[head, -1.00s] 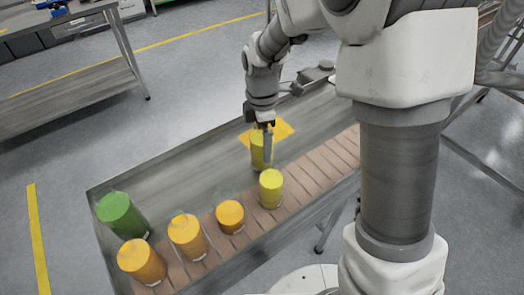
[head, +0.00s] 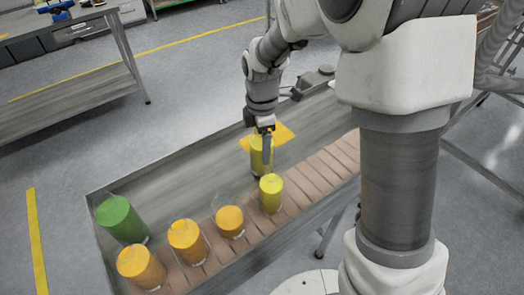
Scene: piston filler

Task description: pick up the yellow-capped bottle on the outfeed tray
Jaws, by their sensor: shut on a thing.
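A yellow bottle (head: 257,160) is between the fingers of my gripper (head: 265,150), at the far side of the outfeed tray (head: 185,190) in the head view. My gripper comes down from above and is shut on this bottle. The bottle looks upright, and its top is partly hidden by the gripper. I cannot tell whether its base touches the tray. A second yellow bottle (head: 271,195) stands just in front, apart from the gripper, on the brown slatted strip (head: 320,172).
Three orange bottles (head: 186,241) stand along the strip to the left. A green bottle (head: 122,221) stands at the tray's left end. A yellow square (head: 284,133) lies behind the held bottle. A bench (head: 75,95) stands at the upper left, with clear floor between.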

